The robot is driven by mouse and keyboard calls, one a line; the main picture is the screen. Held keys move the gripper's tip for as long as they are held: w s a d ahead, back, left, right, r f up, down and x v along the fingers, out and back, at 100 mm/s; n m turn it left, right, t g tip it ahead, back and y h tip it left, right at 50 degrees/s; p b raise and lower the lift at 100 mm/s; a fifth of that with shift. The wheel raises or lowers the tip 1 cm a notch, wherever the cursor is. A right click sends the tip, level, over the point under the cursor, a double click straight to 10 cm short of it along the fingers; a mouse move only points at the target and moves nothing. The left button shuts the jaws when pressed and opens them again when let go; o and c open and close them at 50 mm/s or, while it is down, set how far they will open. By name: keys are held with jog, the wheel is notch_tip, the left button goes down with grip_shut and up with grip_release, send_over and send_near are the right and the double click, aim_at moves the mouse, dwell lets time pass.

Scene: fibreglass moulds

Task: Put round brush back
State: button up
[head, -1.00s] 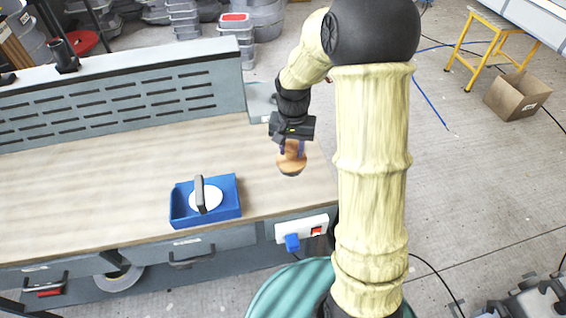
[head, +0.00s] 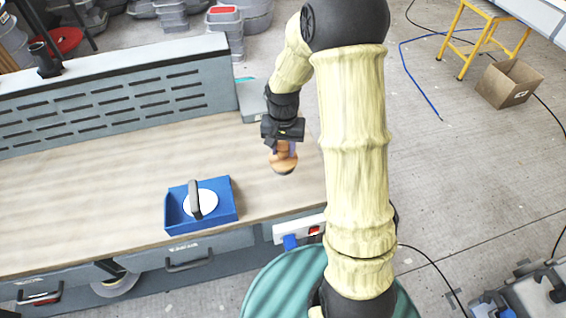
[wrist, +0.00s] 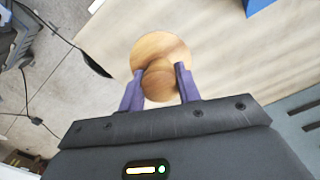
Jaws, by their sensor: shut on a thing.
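The round brush (head: 283,158) has an orange-brown wooden body with a knob and a dark underside. My gripper (head: 284,143) is shut on its knob and holds it upright near the right end of the workbench. In the wrist view, the purple fingers of my gripper (wrist: 158,82) sit on both sides of the knob of the brush (wrist: 160,50). A blue open tray (head: 228,212) stands near the bench's front edge, left of the brush. In it lies a white disc with a dark handle (head: 195,198). The tray's corner (wrist: 256,7) shows at the top of the wrist view.
The wooden bench top (head: 90,200) is clear left of the tray. A slotted grey panel (head: 110,95) runs along its back. A power socket (head: 305,230) is on the front edge. A teal round object (head: 265,285) stands in front. A cardboard box (head: 508,84) is on the floor.

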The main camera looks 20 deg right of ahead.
aim_at(283, 161)
notch_tip(283, 161, down, 2)
jog(key=shift+w+f, duration=0.1)
jog(key=shift+f+p, duration=0.4)
jog(key=shift+f, duration=1.45)
jog(key=shift+f, duration=0.15)
jog(key=o, duration=0.9)
jog(key=shift+o, duration=0.2)
